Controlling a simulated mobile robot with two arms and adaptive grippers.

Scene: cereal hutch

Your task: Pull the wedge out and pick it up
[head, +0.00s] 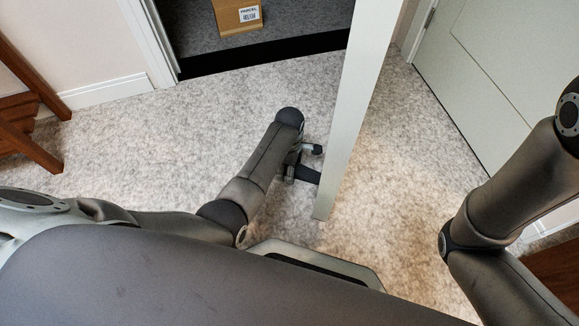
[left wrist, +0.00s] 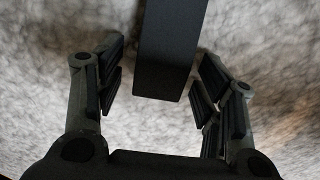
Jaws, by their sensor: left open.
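The wedge is a dark block (left wrist: 168,50) in the left wrist view, running from the top edge down between my left gripper's fingers. In the head view it shows as a short dark piece (head: 307,175) low beside the edge of the pale open door (head: 347,110). My left gripper (head: 303,163) is low over the carpet next to the door. Its fingers (left wrist: 160,68) are open on both sides of the wedge, with a gap visible on each side. The wedge's far end is hidden. My right arm shows at the right, but its gripper is out of view.
A cardboard parcel (head: 237,15) sits on the dark floor beyond the doorway. Wooden furniture (head: 22,115) stands at the left. A pale closed door or panel (head: 490,60) is at the right. The speckled carpet (head: 150,135) left of my left arm is clear.

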